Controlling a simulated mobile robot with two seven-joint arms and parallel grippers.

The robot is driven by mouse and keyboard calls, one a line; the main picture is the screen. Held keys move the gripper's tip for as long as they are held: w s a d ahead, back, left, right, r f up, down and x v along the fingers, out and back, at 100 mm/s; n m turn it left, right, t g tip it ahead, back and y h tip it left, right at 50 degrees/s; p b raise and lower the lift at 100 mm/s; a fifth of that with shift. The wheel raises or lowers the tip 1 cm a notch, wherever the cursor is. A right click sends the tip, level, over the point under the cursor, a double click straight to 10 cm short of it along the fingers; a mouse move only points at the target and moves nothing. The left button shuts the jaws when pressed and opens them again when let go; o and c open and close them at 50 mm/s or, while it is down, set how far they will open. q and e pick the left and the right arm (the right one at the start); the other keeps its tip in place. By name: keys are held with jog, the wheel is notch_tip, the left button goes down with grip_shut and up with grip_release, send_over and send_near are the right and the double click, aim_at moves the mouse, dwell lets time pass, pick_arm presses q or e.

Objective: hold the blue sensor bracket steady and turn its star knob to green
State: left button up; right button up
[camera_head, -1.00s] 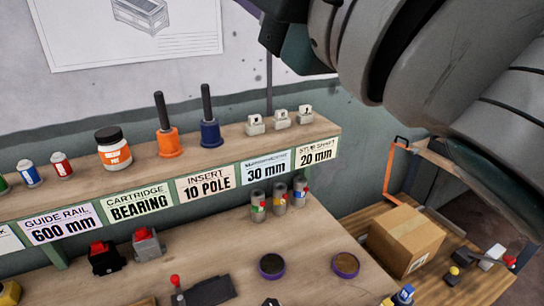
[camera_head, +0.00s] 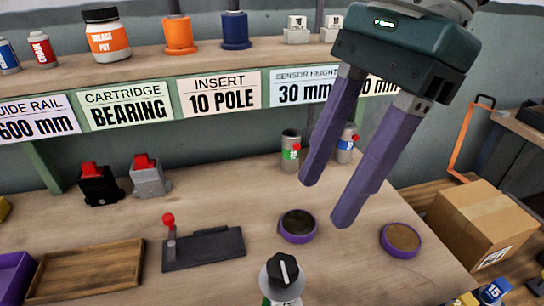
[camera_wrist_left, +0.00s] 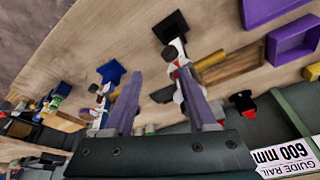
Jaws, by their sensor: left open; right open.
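My right gripper (camera_head: 326,200) hangs open and empty over the bench in the head view, its two purple fingers pointing down and left. Between and behind them stands a grey cylinder with a blue band and red knob (camera_head: 346,145), partly hidden. A blue block marked 15 (camera_head: 492,291) is at the lower right edge. I cannot tell which of these is the blue sensor bracket. A black knob with a white pointer (camera_head: 283,270) tops an upright part at the bottom edge. My left gripper (camera_wrist_left: 161,70) is open in the left wrist view, near small red-and-white parts.
A similar cylinder with a green band (camera_head: 291,152) stands left of the fingers. Two purple round dishes (camera_head: 298,226) (camera_head: 401,240), a black plate with a red-knobbed lever (camera_head: 205,248) and a wooden tray (camera_head: 88,272) lie on the bench. A cardboard box (camera_head: 480,225) is right.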

pick_arm(q)
jog(key=w+d+m+h, duration=0.4)
jog(key=w+d+m, duration=0.25)
jog(key=d, duration=0.45)
jog(key=w+f+m, duration=0.2)
jog(key=f, duration=0.1)
jog(key=w+d+f+m, duration=0.1)
jog(key=w+f+m, duration=0.1)
jog(key=f, duration=0.2)
jog(key=w+d+f+m, duration=0.1)
jog(key=w+f+m, duration=0.1)
jog(key=f+m, duration=0.1)
jog(key=shift+d+f+g, duration=0.2)
jog(key=shift+f+g, duration=0.2)
jog(key=shift+f, duration=0.3)
grip_shut()
dwell(0.4)
